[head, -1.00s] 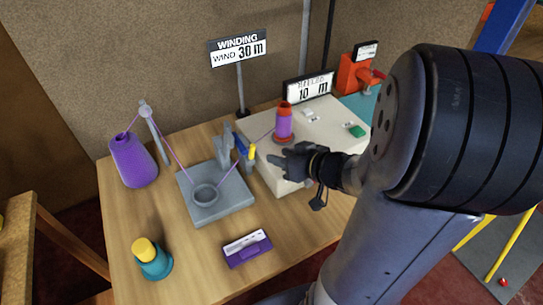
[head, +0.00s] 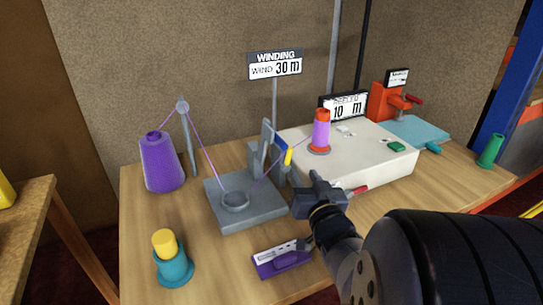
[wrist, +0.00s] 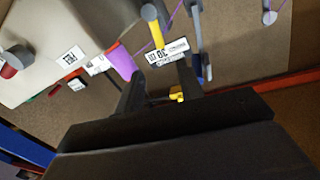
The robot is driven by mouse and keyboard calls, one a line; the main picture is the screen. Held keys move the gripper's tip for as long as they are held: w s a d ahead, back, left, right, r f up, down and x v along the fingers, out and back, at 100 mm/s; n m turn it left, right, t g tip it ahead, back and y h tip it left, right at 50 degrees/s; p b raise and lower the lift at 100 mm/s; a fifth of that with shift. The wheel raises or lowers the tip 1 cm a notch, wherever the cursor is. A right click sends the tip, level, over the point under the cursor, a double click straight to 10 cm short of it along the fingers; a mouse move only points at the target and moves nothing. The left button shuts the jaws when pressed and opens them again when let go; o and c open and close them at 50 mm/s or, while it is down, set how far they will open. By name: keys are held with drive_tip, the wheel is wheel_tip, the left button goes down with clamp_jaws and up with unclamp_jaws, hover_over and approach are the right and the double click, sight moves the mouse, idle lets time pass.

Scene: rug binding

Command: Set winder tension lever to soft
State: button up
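The winder tension assembly (head: 246,208) is a grey base with a ring and upright grey brackets. A lever with a blue arm and yellow end (head: 288,157) stands at its right side, and a yellow bar, apparently the same lever, shows in the wrist view (wrist: 157,33). My gripper (head: 315,188) is just right of and in front of the lever, apart from it as far as I can see. The wrist view shows its two fingers (wrist: 160,85) spread with a gap between them. I cannot read any soft mark.
A white winder box (head: 385,165) carries an orange-and-purple spool (head: 320,135), with a red-tipped handle (head: 357,190) at its front. A purple cone (head: 160,165) stands left. Purple thread crosses the assembly.

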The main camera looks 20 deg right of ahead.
sight(291, 152)
drive_tip(key=w, duration=0.3)
drive_tip(key=w+d, duration=0.1)
drive_tip(key=w, duration=0.5)
drive_tip(key=shift+w+d+b, duration=0.3)
drive_tip(key=shift+w+b, duration=0.05)
drive_tip(key=shift+b, duration=0.05)
drive_tip(key=shift+c, duration=0.5)
clamp_jaws()
